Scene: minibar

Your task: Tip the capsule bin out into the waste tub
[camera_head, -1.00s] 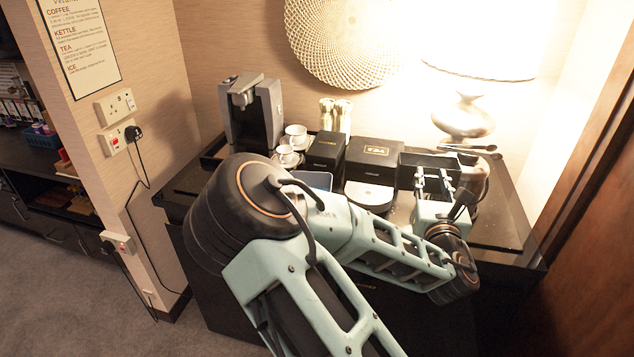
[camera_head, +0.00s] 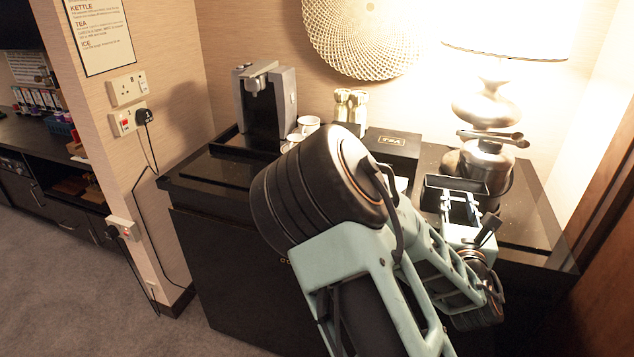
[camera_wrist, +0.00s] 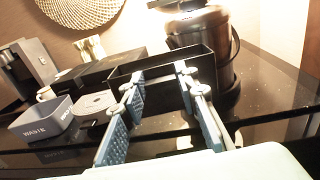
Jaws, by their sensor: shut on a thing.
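The capsule bin (camera_wrist: 160,75) is a black open-topped box, roughly upright in the wrist view; its contents do not show. My gripper (camera_wrist: 160,88) is shut on its near wall. In the head view the bin (camera_head: 436,184) is at the right side of the counter, in front of the ice bucket; I cannot tell how far it is above the top. The waste tub (camera_wrist: 47,118) is a grey-blue open box marked WASTE, left of the bin and apart from it in the wrist view. In the head view my arm hides the tub.
The steel-and-black ice bucket (camera_head: 487,165) with tongs stands close behind the bin. A coffee machine (camera_head: 265,105), white cups (camera_head: 308,125) and a black box (camera_head: 393,143) stand further left. A grey round-fronted stand (camera_wrist: 95,103) lies between tub and bin. A lamp (camera_head: 490,105) is behind.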

